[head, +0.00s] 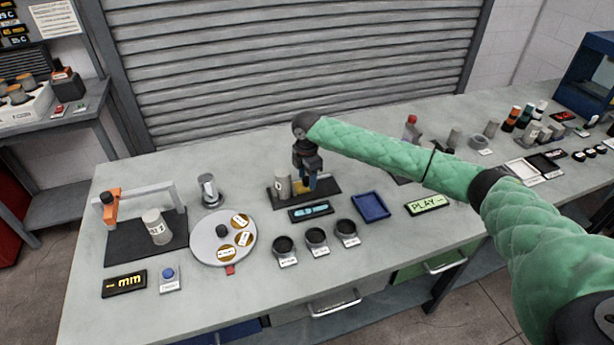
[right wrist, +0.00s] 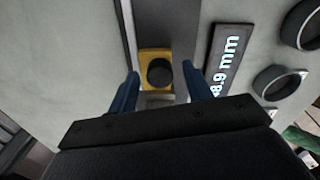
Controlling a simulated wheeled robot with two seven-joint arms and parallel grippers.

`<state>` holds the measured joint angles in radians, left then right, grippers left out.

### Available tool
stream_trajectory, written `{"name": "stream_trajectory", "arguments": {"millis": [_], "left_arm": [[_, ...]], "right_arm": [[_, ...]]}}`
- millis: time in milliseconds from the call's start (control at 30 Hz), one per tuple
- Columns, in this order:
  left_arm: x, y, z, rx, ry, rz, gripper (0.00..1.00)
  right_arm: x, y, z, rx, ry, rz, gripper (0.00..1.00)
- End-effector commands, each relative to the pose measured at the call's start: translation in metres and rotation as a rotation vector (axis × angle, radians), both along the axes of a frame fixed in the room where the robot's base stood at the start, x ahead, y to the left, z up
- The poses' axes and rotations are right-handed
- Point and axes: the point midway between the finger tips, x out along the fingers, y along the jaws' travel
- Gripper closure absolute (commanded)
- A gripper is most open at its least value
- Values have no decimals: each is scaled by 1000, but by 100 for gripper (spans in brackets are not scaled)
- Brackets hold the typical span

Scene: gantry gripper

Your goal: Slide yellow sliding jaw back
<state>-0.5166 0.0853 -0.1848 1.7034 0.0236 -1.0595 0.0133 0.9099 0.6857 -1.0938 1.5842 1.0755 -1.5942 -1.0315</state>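The yellow sliding jaw (head: 298,187) sits on a dark base plate (head: 327,187) in the middle of the table, beside a pale grey cylinder (head: 282,184). In the right wrist view the jaw (right wrist: 148,56) shows as a yellow block with a round black knob (right wrist: 159,73) on it. My right gripper (head: 306,186) points down over the jaw. Its two blue fingers (right wrist: 160,72) are apart, one on each side of the knob, with gaps showing. The gripper partly hides the jaw in the head view. My left gripper is in no view.
A readout (head: 310,210) lies in front of the base plate; the right wrist view shows it (right wrist: 225,66) ending in "8.9 mm". Several dark cups (head: 316,237) stand nearer the front edge. A blue tray (head: 371,207) lies to the right, a round disc (head: 205,246) to the left.

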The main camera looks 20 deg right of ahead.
Motion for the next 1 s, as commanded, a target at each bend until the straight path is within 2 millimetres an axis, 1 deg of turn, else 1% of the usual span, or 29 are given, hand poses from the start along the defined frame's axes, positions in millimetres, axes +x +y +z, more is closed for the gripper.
{"name": "stream_trajectory", "arguments": {"millis": [33, 233, 267, 400, 500, 533, 600, 700, 933, 967, 1000], "left_arm": [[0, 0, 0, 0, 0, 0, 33], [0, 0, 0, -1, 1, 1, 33], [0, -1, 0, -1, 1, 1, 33], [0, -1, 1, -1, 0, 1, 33], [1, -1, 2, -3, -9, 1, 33], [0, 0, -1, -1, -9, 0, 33], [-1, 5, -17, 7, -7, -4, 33], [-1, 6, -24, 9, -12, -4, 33], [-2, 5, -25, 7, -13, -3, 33], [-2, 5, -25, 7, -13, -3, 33], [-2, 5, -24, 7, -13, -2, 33]], "right_arm": [[0, 0, 0, 0, 0, 0, 59], [0, 0, 0, 0, 0, 0, 99], [0, 0, 0, 0, 0, 0, 100], [0, -3, 1, 0, 1, -1, 100], [0, -14, 1, 0, 2, -2, 100], [1, -19, 1, 0, 2, -3, 100], [1, -30, 2, 0, 2, -4, 100], [1, -41, 1, 0, 2, -2, 100], [2, -43, 0, -2, 1, -2, 100], [2, -43, 0, -2, 1, -2, 70], [2, -43, 0, -2, 1, -2, 62]]}}
